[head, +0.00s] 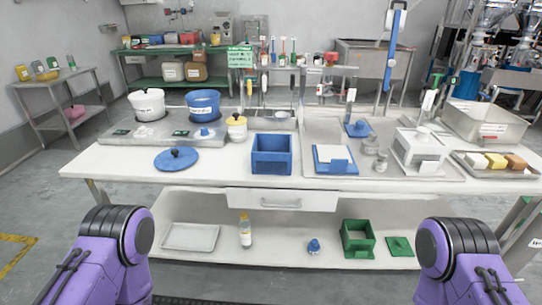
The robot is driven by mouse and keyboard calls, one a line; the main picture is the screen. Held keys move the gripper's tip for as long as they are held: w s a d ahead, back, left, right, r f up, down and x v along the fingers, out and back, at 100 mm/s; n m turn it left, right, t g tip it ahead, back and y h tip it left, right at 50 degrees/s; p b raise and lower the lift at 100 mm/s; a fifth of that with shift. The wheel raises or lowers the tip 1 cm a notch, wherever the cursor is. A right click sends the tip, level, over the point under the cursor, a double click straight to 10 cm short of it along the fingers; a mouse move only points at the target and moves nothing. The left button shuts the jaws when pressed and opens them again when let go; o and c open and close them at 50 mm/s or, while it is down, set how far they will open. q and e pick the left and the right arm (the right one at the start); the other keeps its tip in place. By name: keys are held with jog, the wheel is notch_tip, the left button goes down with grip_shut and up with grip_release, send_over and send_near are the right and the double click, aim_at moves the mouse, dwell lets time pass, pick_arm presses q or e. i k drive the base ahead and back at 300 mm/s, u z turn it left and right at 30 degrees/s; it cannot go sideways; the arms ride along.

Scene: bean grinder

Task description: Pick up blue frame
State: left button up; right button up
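A blue open-topped square frame or box (271,167) stands upright on the white table's front middle. To its right lies a low blue piece (338,167) with a white square block or sheet in it, on a pale mat. I cannot tell for sure which of the two the name blue frame means; the open square one looks more like a frame. Nothing touches either of them. Only purple and black links of my two arms show at the lower left and lower right. Both my grippers are out of view.
A white grinder-like box (416,153) and tray of blocks stand right. The lower shelf holds a bottle (245,231) and green box (357,245).

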aim_at(271, 154)
jog(key=z, duration=0.55)
jog(key=k, duration=1.3)
jog(key=u, duration=0.25)
jog(key=i, duration=0.65)
jog(key=u, duration=0.7)
jog(key=i, duration=0.8)
jog(key=z, duration=0.85)
jog(key=i, duration=0.55)
jog(key=z, duration=0.6)
